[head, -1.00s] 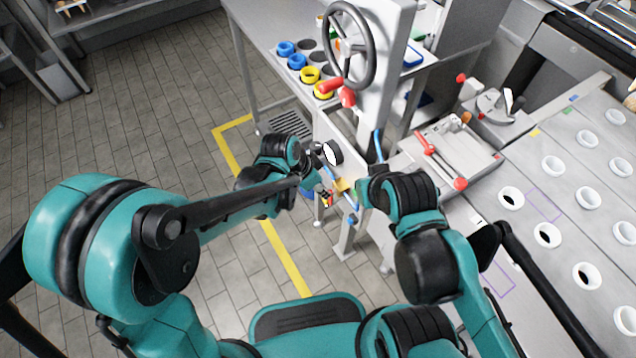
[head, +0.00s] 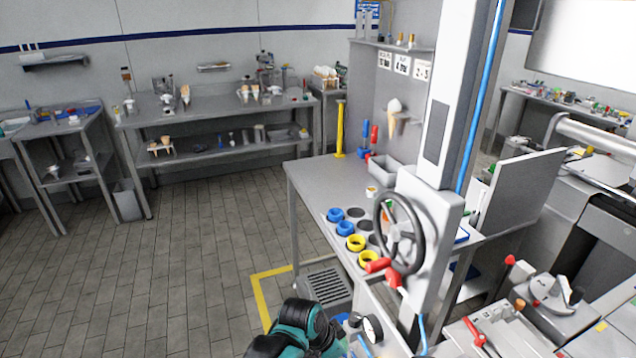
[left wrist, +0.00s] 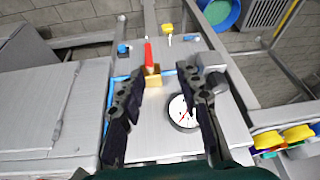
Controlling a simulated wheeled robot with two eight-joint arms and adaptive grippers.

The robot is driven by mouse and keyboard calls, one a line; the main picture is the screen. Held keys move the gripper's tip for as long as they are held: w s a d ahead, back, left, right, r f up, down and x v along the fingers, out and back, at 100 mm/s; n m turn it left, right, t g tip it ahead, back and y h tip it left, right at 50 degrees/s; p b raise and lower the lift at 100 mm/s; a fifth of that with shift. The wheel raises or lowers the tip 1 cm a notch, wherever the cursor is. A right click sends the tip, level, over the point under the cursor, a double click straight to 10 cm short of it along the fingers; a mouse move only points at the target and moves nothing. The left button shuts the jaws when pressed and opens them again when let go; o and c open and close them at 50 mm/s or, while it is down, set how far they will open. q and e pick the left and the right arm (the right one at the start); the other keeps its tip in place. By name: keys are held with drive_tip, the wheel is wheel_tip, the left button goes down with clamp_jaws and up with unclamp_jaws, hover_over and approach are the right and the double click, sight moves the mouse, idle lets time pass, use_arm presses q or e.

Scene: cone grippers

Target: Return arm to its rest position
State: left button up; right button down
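My left arm (head: 305,328), teal and black, shows at the bottom edge of the head view, beside a machine with a round gauge (head: 372,328). In the left wrist view my left gripper (left wrist: 157,80) has its two black fingers spread well apart. A brass block (left wrist: 152,75) with a red lever (left wrist: 148,54) lies between and beyond the fingers; I cannot tell how far away it is. The white gauge (left wrist: 183,112) is partly hidden by the right-hand finger. Nothing is seen gripped. My right arm and right gripper are out of view.
A grey bench (head: 322,180) holds blue rings (head: 335,214) and yellow rings (head: 356,243). A black handwheel (head: 398,232) with a red handle stands on the machine's column. A drain grate (head: 326,286) lies below. Open tiled floor (head: 190,240) is at left, with shelves (head: 215,110) behind.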

use_arm(q)
drive_tip(key=s+a+r+n+t+y, duration=0.1)
drive_tip(key=s+a+r+n, duration=0.2)
drive_tip(key=a, duration=0.5)
drive_tip(key=s+a+r+n+t+y, duration=0.1)
drive_tip(key=s+a+r+n+t, duration=0.1)
drive_tip(key=a+n, duration=0.3)
drive_tip(key=s+a+r+n+t+y, duration=0.1)
drive_tip(key=s+a+r+n, duration=0.3)
drive_tip(key=a, duration=0.7)
drive_tip(key=shift+s+t+y, duration=0.15)
drive_tip(key=shift+t+y, duration=0.25)
drive_tip(key=shift+y, duration=0.1)
